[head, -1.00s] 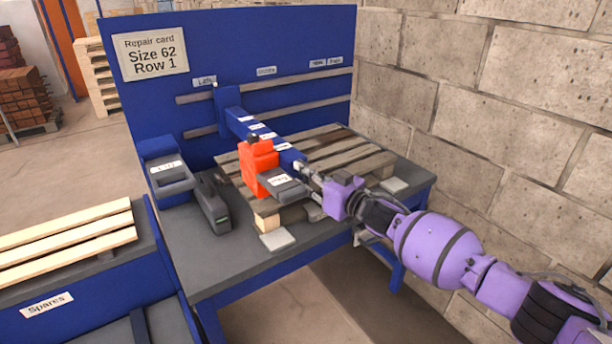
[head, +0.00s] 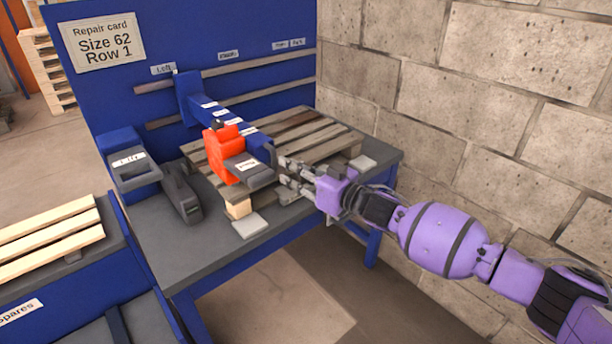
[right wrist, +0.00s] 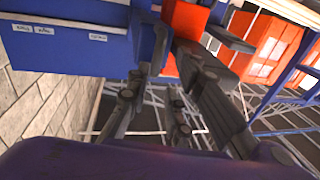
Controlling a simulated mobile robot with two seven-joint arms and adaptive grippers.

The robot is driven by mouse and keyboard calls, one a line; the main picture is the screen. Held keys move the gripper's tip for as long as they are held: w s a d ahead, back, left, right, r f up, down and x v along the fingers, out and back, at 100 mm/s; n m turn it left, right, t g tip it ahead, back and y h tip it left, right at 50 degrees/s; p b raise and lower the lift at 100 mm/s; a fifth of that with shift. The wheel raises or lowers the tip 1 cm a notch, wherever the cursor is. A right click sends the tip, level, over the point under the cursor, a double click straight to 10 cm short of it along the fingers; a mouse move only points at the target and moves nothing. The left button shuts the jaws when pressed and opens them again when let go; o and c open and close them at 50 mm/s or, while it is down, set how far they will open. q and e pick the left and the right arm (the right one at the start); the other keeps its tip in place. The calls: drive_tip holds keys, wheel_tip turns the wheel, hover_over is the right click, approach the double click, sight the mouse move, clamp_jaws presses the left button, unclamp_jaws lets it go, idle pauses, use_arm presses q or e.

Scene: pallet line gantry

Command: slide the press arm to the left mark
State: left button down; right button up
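The press arm (head: 239,126) is a blue beam with small white labels, reaching forward from its carriage (head: 189,97) on the rails. The carriage stands just right of and below the "Left" label (head: 163,68). At the front end are a red press head (head: 222,155) and a dark grey handle (head: 250,171). The red head also shows in the right wrist view (right wrist: 186,20). My right gripper (head: 284,174) is open, its fingers spread just right of the handle's end. Whether a fingertip touches it is unclear. My left gripper is out of view.
A slatted pallet (head: 300,140) lies on the grey bench (head: 185,240) beneath the press arm. A dark grey tool (head: 181,193) and a labelled blue-grey holder (head: 130,170) stand left of it. A block wall (head: 450,110) closes the right side.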

drive_tip(key=shift+v, duration=2.35)
drive_tip(key=shift+a+f, duration=0.1)
